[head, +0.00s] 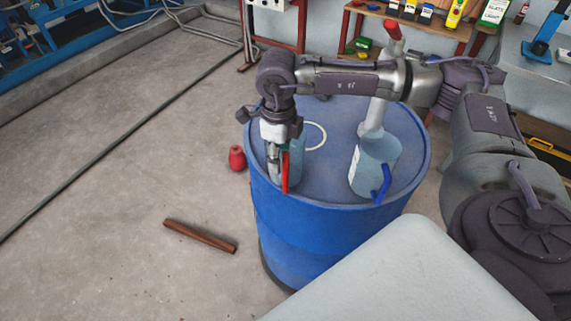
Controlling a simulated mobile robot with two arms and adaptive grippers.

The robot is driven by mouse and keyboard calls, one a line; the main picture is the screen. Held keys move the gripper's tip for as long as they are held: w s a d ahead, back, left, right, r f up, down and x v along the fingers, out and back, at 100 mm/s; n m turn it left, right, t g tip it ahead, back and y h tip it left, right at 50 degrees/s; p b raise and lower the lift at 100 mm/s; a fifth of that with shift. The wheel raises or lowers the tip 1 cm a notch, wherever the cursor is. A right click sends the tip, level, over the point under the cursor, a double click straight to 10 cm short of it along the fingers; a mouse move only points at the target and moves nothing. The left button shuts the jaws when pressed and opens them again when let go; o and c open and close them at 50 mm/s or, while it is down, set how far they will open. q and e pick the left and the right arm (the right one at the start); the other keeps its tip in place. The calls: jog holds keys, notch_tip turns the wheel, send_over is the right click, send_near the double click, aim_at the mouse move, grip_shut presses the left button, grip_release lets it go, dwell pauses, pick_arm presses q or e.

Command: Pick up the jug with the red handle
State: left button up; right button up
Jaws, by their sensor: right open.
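The jug with the red handle (285,172) stands on top of the blue barrel (330,225), towards its left side. Its body is pale blue and partly hidden by my right gripper (273,155). The right gripper points down from above at this jug, with its fingers open at the jug's upper left part. Whether the fingers touch the jug is too small to tell. My left gripper is not in view.
A white ring (315,136) marks the barrel top between the jugs. A red object (237,158) and a brown bar (200,236) lie on the floor left of the barrel. A wooden shelf (425,25) with several small items stands behind. The floor at left is mostly clear.

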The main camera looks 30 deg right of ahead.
jog(key=shift+r, duration=0.1)
grip_shut()
dwell(0.5)
